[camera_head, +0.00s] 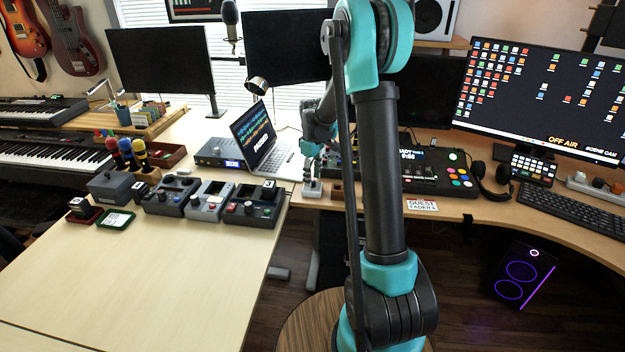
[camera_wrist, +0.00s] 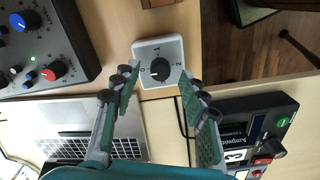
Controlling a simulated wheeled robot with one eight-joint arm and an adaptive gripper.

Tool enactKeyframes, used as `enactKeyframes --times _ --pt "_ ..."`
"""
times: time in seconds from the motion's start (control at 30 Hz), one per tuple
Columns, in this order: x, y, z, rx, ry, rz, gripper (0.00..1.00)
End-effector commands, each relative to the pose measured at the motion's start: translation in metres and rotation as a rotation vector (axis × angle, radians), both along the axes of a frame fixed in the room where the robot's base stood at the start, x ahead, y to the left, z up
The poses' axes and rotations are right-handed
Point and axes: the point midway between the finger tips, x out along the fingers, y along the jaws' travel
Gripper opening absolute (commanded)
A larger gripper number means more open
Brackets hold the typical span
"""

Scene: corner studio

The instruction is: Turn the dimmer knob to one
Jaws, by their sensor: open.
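The dimmer is a small light-grey square plate with a black round knob (camera_wrist: 159,69) and digits around it. In the wrist view the 1 is above the knob, the 2 at its right and the 0 at its left. A white mark on the knob seems to face the lower left, near the 0 side; it is too small to be sure. My gripper (camera_wrist: 161,82) is open, with one finger on each side of the knob; contact cannot be told. In the head view the dimmer (camera_head: 312,188) sits at the desk edge below my gripper (camera_head: 312,174).
An open laptop (camera_head: 273,143) stands just left of the dimmer. A black control panel (camera_head: 440,172) lies to the right, beyond my arm. Several small grey control boxes (camera_head: 205,202) stand on the left table, whose front is clear (camera_head: 150,285).

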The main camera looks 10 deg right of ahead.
Motion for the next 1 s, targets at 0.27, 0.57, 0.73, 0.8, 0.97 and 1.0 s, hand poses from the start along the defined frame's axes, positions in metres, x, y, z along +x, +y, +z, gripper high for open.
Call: enactKeyframes --times 0.27,0.57,0.73,0.8,0.97,1.0 --pt "-0.0003 0.0 -0.0147 0.0 0.0 0.0 0.44" --pt "-0.0003 0.0 -0.0146 0.0 0.0 0.0 0.32" --pt "-0.0003 0.0 -0.0144 0.0 0.0 0.0 0.11" --pt "-0.0003 0.0 -0.0144 0.0 0.0 0.0 0.03" --pt "-0.0003 0.0 -0.0144 0.0 0.0 -0.001 0.0" --pt "-0.0003 0.0 -0.0143 0.0 0.0 -0.003 0.0"
